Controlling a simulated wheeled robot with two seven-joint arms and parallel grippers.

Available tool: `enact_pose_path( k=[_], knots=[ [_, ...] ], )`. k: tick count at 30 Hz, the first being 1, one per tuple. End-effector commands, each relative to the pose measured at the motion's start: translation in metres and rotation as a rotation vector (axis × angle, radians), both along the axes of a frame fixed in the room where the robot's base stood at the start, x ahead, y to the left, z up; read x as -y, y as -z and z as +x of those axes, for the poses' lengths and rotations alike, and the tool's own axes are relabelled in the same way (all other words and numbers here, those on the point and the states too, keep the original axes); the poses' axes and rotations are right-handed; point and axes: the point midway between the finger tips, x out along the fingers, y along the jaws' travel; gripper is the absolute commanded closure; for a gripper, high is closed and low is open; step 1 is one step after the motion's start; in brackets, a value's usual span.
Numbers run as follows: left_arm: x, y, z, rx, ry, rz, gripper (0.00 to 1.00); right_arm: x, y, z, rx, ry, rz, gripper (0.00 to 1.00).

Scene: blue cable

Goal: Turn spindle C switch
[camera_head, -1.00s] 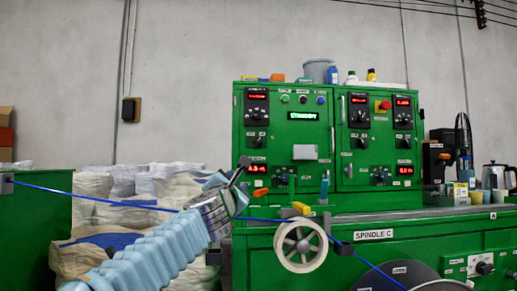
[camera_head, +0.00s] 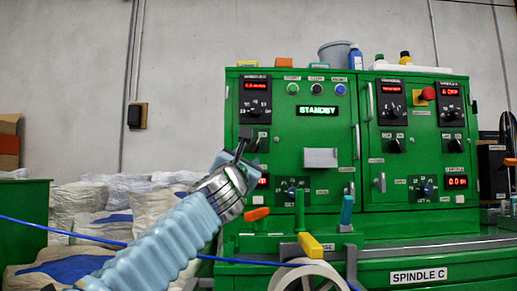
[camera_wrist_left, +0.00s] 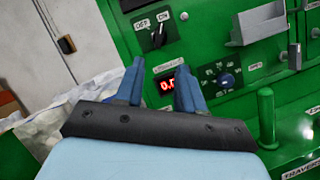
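The green machine cabinet (camera_head: 290,150) fills the right half of the head view. The label SPINDLE C (camera_head: 418,276) is on its lower front. No switch shows beside that label in this frame. A black OFF/ON switch (camera_wrist_left: 158,36) on the cabinet's left panel shows beyond the fingertips in the left wrist view. My left gripper (camera_head: 240,157) is in front of the cabinet's left edge, near that switch. The left wrist view shows its two blue fingers (camera_wrist_left: 159,85) apart with nothing between them. A red display shows behind them. My right gripper is not in view.
A blue cable (camera_head: 60,232) runs across low, behind my left arm, toward a white reel (camera_head: 305,277). A yellow lever (camera_head: 310,245), an orange lever (camera_head: 256,214) and a green post (camera_head: 299,212) stand before the cabinet. White sacks (camera_head: 130,205) lie left.

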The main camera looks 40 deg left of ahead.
Motion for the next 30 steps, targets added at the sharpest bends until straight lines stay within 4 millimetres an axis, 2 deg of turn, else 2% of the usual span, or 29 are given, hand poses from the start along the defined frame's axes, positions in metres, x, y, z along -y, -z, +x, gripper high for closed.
enact_pose_path(
  k=[9,15,21,30],
  knots=[
    [-0.032,-0.028,0.059,-0.001,0.001,-0.005,0.62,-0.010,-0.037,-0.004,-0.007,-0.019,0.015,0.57],
    [-0.049,-0.041,0.090,-0.001,0.002,-0.004,0.62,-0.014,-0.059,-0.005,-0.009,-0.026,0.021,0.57],
    [-0.057,-0.043,0.104,-0.001,0.001,-0.001,0.62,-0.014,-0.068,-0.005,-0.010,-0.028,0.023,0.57],
    [-0.058,-0.042,0.106,-0.001,-0.001,-0.001,0.62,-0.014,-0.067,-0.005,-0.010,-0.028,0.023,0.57]
  ],
)
